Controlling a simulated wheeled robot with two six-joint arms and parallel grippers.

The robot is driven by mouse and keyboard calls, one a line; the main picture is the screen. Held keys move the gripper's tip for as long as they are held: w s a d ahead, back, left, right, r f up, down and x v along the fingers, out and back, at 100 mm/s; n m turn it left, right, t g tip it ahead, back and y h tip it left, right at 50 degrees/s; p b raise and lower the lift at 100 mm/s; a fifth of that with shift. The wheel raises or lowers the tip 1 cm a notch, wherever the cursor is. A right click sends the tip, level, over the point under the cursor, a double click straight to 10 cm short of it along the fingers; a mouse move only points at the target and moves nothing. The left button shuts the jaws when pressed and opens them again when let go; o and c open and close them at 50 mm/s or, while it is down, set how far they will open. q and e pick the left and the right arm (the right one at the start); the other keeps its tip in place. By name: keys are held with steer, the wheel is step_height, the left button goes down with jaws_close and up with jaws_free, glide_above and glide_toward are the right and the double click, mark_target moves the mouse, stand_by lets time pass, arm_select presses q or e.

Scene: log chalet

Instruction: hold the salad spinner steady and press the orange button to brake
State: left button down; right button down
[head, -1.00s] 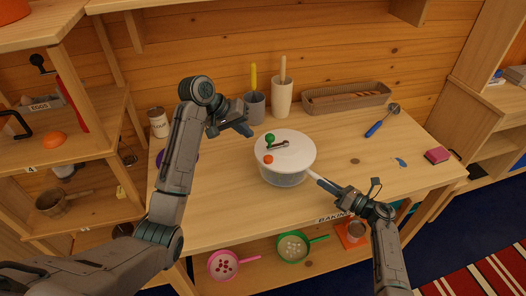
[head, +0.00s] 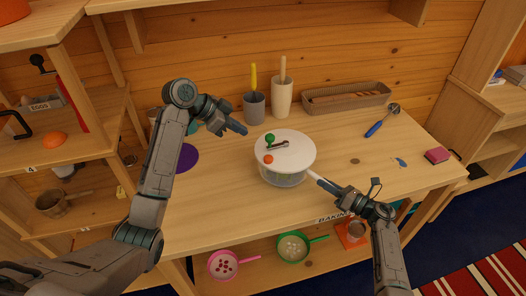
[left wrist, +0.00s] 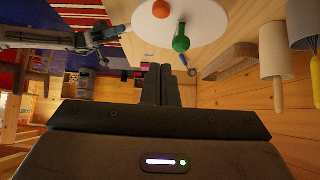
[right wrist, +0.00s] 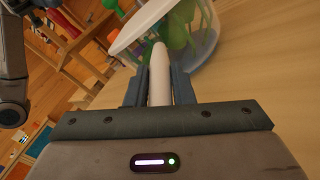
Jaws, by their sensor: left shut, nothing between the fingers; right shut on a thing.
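The salad spinner has a clear bowl (head: 284,179) and a white lid (head: 297,153), and stands upright on the table. The orange button (head: 268,160) is on the lid's left side, with the green knob (head: 270,138) behind it. My right gripper (head: 318,180) is shut on the white handle (right wrist: 159,75) at the bowl's right front side. My left gripper (head: 243,130) is shut and empty, up and left of the lid, apart from it. The left wrist view shows the button (left wrist: 161,9) and knob (left wrist: 181,43) beyond its closed fingers (left wrist: 162,80).
A grey pot (head: 254,108) and a cream pot (head: 282,98) with utensils stand behind the spinner. A wicker tray (head: 345,97) lies at the back. A blue-handled tool (head: 376,128) and a pink sponge (head: 437,155) lie on the right. The table left of the spinner is mostly clear.

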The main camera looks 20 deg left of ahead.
arm_select(q)
steer(key=shift+d, duration=0.1)
glide_above(272, 156)
steer(key=s+a, duration=0.2)
steer(key=f, duration=0.7)
steer(key=shift+w+a+f, duration=0.15)
steer(key=shift+w, duration=0.1)
step_height(272, 156, down, 2)
steer(key=shift+a+f, duration=0.15)
steer(key=shift+f, duration=0.75)
